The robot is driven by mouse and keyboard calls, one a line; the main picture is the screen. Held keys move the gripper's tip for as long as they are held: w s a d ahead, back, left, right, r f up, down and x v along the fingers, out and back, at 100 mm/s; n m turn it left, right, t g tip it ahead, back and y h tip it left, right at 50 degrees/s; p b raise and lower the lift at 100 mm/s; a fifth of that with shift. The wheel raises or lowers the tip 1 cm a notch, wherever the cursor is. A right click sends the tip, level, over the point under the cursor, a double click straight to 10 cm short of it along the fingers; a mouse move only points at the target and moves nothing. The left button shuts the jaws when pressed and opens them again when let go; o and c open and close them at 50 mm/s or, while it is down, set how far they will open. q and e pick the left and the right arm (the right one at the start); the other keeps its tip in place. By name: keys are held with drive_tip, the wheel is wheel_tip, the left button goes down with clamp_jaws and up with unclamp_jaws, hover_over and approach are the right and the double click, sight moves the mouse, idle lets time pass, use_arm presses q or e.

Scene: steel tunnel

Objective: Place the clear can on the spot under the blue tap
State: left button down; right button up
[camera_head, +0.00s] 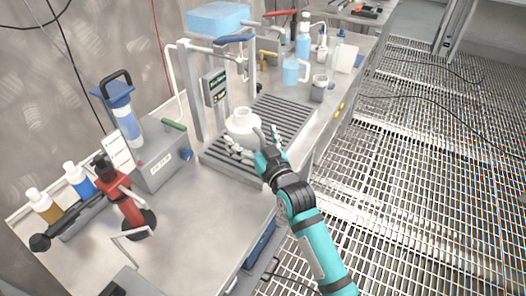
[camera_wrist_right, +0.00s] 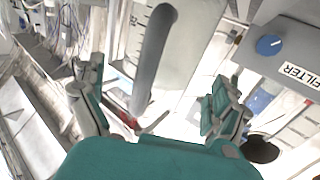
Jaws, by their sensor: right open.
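The clear can (camera_head: 242,122), whitish and translucent with a round neck, stands upright on the dark slatted drip grate (camera_head: 283,117). The blue tap (camera_head: 234,39) has a blue lever on a steel stand behind and above the can. The spot under the tap cannot be made out separately. My right gripper (camera_head: 258,146) is open at the near right side of the can. In the right wrist view, the can (camera_wrist_right: 184,45) shows measuring marks and a grey handle (camera_wrist_right: 153,60). The handle lies between the open fingers of my right gripper (camera_wrist_right: 156,105). My left gripper is not in view.
A grey filter box (camera_head: 163,160) with a blue knob and a red tool (camera_head: 125,203) stand left of the grate. A blue beaker (camera_head: 291,71) and bottles stand behind it. The bench front left of my arm is mostly clear.

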drive_tip(key=v, duration=0.8)
drive_tip(key=shift+s, duration=0.2)
drive_tip(key=shift+d, duration=0.1)
